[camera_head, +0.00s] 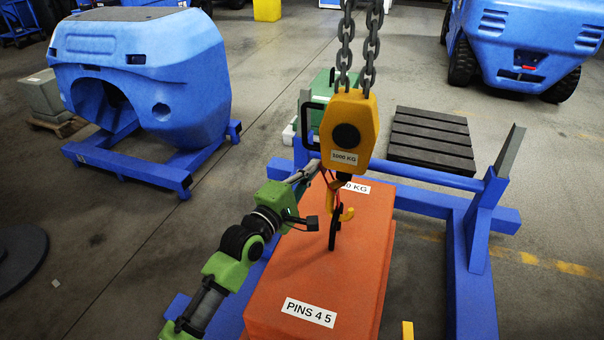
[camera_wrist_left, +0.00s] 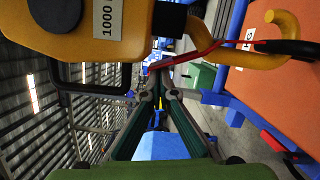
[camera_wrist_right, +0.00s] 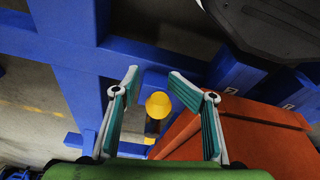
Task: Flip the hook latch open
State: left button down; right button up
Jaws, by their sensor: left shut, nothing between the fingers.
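The orange hook block (camera_head: 346,125), labelled 1000 KG, hangs on chains above the orange weight (camera_head: 330,245). Its yellow hook (camera_head: 347,213) hangs below it and shows in the left wrist view (camera_wrist_left: 288,35). A dark ring or link (camera_head: 335,228) hangs at the hook.
A blue frame (camera_head: 468,250) surrounds the weight, with an upright (camera_head: 488,205) at the right. A dark slatted stack (camera_head: 432,138) lies behind. A green weight (camera_head: 325,95) stands behind the hook block.

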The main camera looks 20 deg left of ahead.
pick_arm(q)
jog(key=shift+d+r+m, duration=0.1)
jog(key=shift+m, duration=0.2)
pick_arm(e)
jog(key=shift+s+f, duration=0.2)
jog(key=shift+f, duration=0.4)
jog(key=shift+s+f, duration=0.15)
jog(key=shift+f, duration=0.45)
pick_arm(q)
jog(key=shift+s, duration=0.1)
jog(key=v, duration=1.2)
